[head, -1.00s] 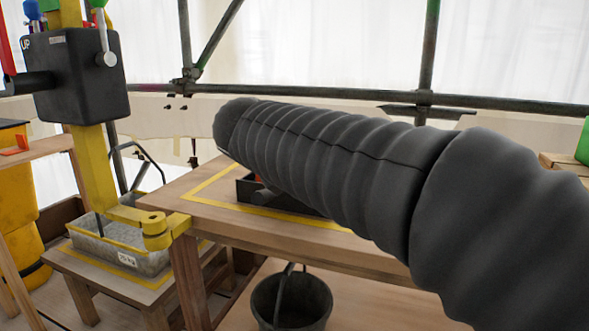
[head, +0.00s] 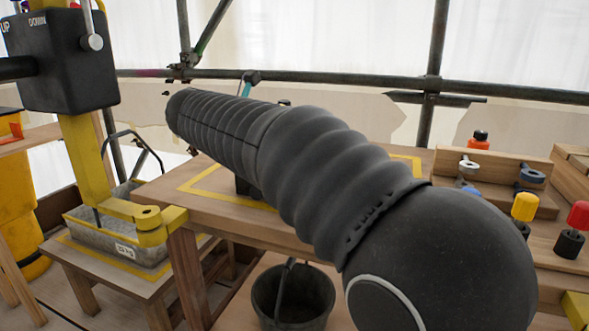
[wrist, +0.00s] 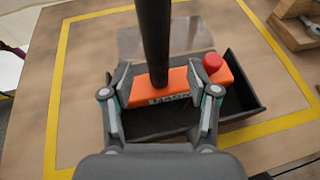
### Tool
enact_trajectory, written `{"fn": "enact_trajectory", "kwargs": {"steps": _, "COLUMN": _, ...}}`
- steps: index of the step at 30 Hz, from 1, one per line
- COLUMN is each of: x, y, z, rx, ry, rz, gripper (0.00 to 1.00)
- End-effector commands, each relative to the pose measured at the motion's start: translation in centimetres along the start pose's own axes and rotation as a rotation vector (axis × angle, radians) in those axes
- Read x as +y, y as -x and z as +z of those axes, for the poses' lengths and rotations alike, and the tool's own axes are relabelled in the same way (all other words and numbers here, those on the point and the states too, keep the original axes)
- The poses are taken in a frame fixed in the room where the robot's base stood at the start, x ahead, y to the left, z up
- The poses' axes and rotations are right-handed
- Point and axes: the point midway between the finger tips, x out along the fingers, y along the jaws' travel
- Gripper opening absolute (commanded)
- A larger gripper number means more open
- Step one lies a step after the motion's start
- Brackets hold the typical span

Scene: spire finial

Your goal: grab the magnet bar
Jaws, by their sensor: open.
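In the wrist view, the magnet bar appears to be the orange bar (wrist: 176,86) with dark lettering and a red knob (wrist: 212,63) at its right end. A thick dark rod (wrist: 154,40) runs from its middle to the top of the picture. The bar lies at or over a black tray (wrist: 240,95). My gripper (wrist: 160,82) is open, with one finger on each side of the rod and overlapping the bar's near side; I cannot tell whether they touch. In the head view my arm hides the bar and most of the tray (head: 244,187).
The wooden bench (head: 150,195) has a yellow taped outline (wrist: 56,100) around the tray. Wooden blocks with pegs and knobs (head: 490,185) stand at the right. A yellow post with a black box (head: 68,62) stands left. A dark bucket (head: 292,300) sits below the bench.

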Motion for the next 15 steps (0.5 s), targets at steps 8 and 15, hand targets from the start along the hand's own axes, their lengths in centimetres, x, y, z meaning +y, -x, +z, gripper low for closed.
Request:
{"fn": "enact_trajectory", "kwargs": {"steps": 8, "x": 0.1, "y": -1.5, "z": -0.4, "rx": 0.001, "ry": 0.0, "rz": 0.0, "gripper": 0.6}}
{"fn": "enact_trajectory", "kwargs": {"steps": 15, "x": 0.3, "y": -4.7, "z": -0.9, "rx": 0.001, "ry": -0.001, "rz": 0.0, "gripper": 0.6}}
